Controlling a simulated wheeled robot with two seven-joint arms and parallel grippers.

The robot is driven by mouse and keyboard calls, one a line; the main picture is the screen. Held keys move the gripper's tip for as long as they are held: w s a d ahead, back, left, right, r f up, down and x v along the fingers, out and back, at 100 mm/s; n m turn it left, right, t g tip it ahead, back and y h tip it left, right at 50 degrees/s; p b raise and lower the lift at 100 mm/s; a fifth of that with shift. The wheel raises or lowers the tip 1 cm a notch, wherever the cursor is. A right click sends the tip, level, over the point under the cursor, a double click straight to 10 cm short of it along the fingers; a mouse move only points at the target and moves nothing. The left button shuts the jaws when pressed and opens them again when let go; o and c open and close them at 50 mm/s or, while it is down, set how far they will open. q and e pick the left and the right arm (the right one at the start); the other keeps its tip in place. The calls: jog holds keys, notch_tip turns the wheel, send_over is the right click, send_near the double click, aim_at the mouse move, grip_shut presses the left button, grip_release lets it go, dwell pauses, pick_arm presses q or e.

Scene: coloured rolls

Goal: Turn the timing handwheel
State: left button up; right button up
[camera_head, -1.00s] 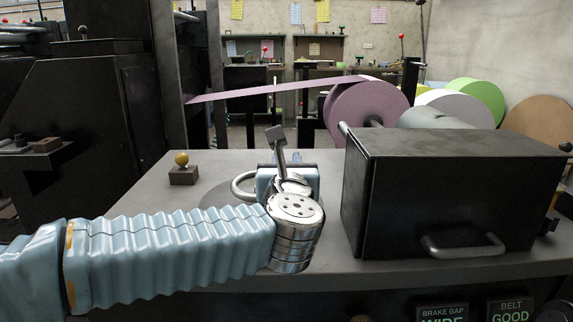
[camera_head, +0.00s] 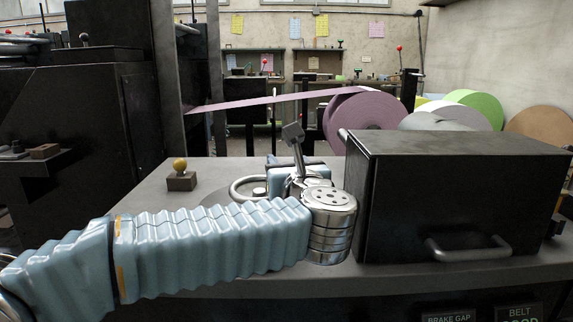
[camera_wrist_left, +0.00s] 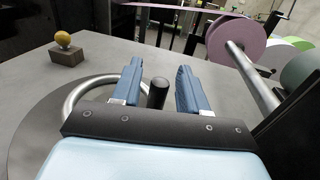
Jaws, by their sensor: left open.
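The handwheel (camera_head: 240,187) is a pale metal ring lying flat on the grey bench, partly hidden by my left arm in the head view. In the left wrist view, the ring (camera_wrist_left: 72,98) curves out to the left from under the gripper. A dark upright cylindrical knob (camera_wrist_left: 157,93), which looks like the wheel's handle, stands between the two blue fingers of my left gripper (camera_wrist_left: 160,72). The fingers are open, with a gap visible on each side of the knob. In the head view, the left gripper (camera_head: 285,172) is mostly hidden behind its wrist. My right gripper is not in view.
A black box (camera_head: 455,195) with a front handle stands close to the right of my left wrist. A yellow ball on a brown block (camera_head: 181,180) sits on the bench (camera_head: 150,205) to the left. A purple roll (camera_head: 365,125) feeds a strip behind.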

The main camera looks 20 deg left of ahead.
pick_arm(q)
jog(key=b+v, duration=0.2)
jog(key=v, duration=1.1)
jog(key=shift+s, duration=0.35)
jog(key=shift+d+f, duration=0.1)
jog(key=shift+d, duration=0.05)
